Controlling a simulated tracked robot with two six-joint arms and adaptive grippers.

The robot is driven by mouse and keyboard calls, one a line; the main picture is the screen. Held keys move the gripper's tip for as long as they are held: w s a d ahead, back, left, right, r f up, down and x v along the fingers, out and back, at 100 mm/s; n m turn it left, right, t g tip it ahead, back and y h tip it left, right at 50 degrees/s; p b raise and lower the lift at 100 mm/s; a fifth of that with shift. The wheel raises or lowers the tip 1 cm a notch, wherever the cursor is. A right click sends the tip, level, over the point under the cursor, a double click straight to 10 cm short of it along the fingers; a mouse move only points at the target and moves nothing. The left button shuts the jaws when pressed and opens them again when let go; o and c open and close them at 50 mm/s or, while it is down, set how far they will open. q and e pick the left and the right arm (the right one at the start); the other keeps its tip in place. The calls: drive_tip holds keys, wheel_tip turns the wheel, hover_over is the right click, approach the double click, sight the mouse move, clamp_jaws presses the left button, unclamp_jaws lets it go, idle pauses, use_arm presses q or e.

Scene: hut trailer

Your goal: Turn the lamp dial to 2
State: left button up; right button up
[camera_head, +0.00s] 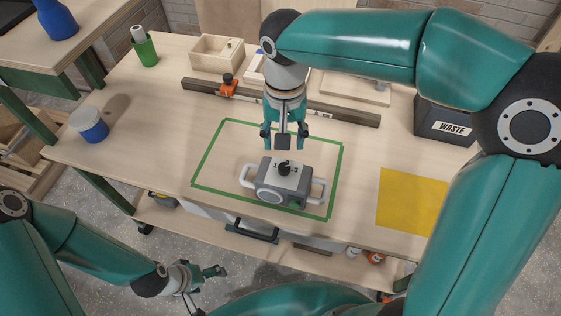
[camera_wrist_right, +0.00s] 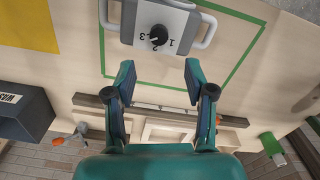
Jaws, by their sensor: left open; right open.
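The lamp (camera_head: 270,189) is a grey box with a white top plate and a pale handle on each side. It stands on the table inside a green taped rectangle. Its black dial (camera_head: 284,168) is on top, and in the right wrist view the dial (camera_wrist_right: 158,36) has digits 1, 2 and 3 around it. I cannot tell which digit it points to. My right gripper (camera_head: 285,132) is open and empty, pointing down above and just behind the lamp, apart from the dial. My left gripper (camera_head: 208,271) is open and empty, low in front of the table.
A yellow mat (camera_head: 409,200) lies at the right, with a black waste bin (camera_head: 440,123) behind it. A long wooden strip (camera_head: 335,112) with an orange clamp (camera_head: 228,88) runs behind the taped area. A blue jar (camera_head: 92,128) stands at the left. The table around the lamp is clear.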

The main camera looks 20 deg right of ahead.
sight(283, 165)
wheel_tip(283, 165, down, 9)
drive_tip(key=shift+s+f, duration=0.1)
idle(0.3)
clamp_jaws()
drive_tip(key=shift+a, duration=0.2)
drive_tip(key=shift+d, duration=0.15)
